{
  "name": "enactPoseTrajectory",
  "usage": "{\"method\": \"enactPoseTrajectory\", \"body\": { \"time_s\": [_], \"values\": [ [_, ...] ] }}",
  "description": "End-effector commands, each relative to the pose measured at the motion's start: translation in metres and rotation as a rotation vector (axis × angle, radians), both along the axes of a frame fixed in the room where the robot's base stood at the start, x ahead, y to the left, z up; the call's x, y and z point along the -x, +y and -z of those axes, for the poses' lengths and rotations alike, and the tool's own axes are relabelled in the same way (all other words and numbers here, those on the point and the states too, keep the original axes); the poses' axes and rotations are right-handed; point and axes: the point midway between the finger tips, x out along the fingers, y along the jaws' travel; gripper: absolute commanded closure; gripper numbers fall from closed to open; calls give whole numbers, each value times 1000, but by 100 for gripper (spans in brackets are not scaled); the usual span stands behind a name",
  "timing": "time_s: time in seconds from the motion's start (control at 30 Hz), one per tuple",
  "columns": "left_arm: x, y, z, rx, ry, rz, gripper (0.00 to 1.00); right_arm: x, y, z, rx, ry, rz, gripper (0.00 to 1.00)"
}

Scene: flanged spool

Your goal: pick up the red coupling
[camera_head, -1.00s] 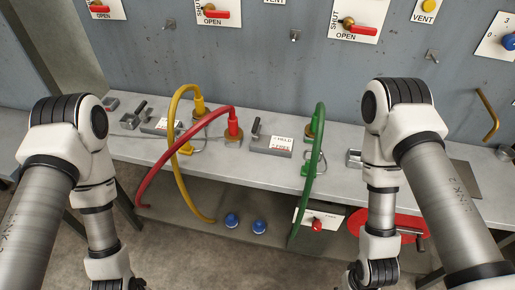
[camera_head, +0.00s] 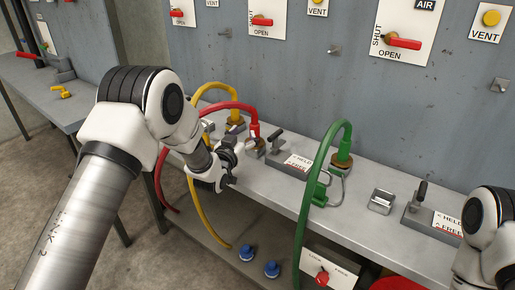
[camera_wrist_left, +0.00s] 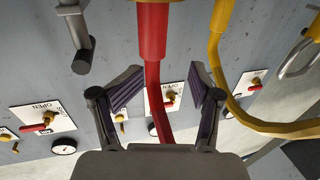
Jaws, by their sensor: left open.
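The red coupling (camera_head: 253,132) stands upright on the bench at the end of the red hose (camera_head: 225,107). In the left wrist view the red coupling (camera_wrist_left: 152,35) runs in from the top edge, and its hose continues down between the fingers. My left gripper (camera_head: 238,155) is at the bench, close beside the coupling. In the left wrist view my left gripper (camera_wrist_left: 163,92) is open, with one finger on each side of the red line. I cannot tell whether they touch. My right gripper is out of frame; only part of that arm shows.
A yellow hose (camera_head: 222,86) passes close behind and beside the red one. A green hose (camera_head: 340,135) stands to the right. A holder block with a lever (camera_head: 296,162) is between them. Blue caps (camera_head: 271,268) lie below. The panel wall (camera_head: 300,80) rises behind.

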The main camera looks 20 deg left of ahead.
Motion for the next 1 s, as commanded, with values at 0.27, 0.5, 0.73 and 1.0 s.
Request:
{"method": "enactPoseTrajectory", "body": {
  "time_s": [0.27,0.5,0.73,1.0],
  "values": [
    [-39,-7,-4,-1,3,1,37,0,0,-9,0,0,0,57],
    [-65,-10,-1,-1,7,0,37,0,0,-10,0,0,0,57],
    [-64,-9,-1,-1,9,0,65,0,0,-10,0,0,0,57],
    [-64,-9,-2,-1,7,0,100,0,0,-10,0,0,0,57]
  ]
}}
